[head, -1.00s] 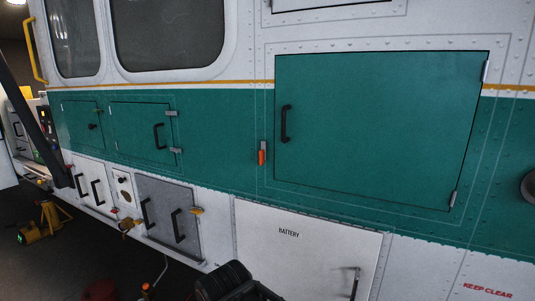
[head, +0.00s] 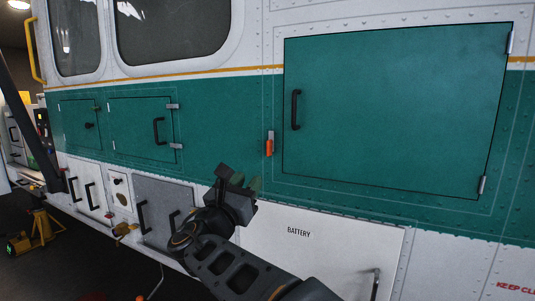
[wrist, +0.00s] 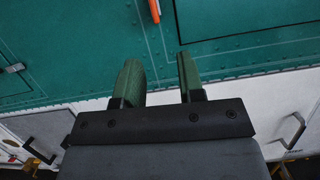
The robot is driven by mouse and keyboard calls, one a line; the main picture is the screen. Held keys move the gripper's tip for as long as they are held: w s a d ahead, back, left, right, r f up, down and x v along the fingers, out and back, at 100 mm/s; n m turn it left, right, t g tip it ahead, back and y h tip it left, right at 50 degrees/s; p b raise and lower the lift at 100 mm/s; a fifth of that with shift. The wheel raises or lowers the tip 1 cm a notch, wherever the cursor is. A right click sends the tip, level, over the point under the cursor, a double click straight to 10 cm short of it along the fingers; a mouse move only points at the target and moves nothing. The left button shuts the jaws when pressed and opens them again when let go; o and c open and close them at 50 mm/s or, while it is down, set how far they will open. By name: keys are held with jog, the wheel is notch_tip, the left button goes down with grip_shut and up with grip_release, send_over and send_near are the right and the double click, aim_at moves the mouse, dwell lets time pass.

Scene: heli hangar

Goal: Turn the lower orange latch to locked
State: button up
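An orange latch (head: 269,147) with a grey mount sits on the green wall, just left of the large green door (head: 395,115). Its handle points down, close to vertical. My gripper (head: 247,182) is below and left of this latch in the head view, apart from it. In the wrist view the green fingers of my gripper (wrist: 160,78) are spread with nothing between them. The lower end of the orange latch (wrist: 154,10) shows at the top edge there, beyond the fingers; its upper part is cut off. No second orange latch is clearly visible now.
A white battery panel (head: 330,250) with a dark handle lies below the green wall. A grey door (head: 160,190) is partly hidden behind my gripper. A black handle (head: 295,110) projects from the large green door. A yellow stand (head: 40,230) is at far left.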

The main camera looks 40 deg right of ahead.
aim_at(267, 146)
jog(key=shift+n+t+h, duration=0.3)
jog(key=shift+n+t, duration=0.1)
jog(key=p+x, duration=0.1)
jog(key=x, duration=0.3)
jog(key=p+x, duration=0.1)
jog(key=x, duration=0.3)
jog(key=r+p+x, duration=0.1)
jog(key=x, duration=0.3)
jog(key=shift+w+a, duration=0.15)
jog(key=shift+w, duration=0.05)
jog(key=shift+p+x, duration=0.45)
jog(key=shift+x, duration=0.35)
jog(key=shift+f, duration=0.1)
grip_shut()
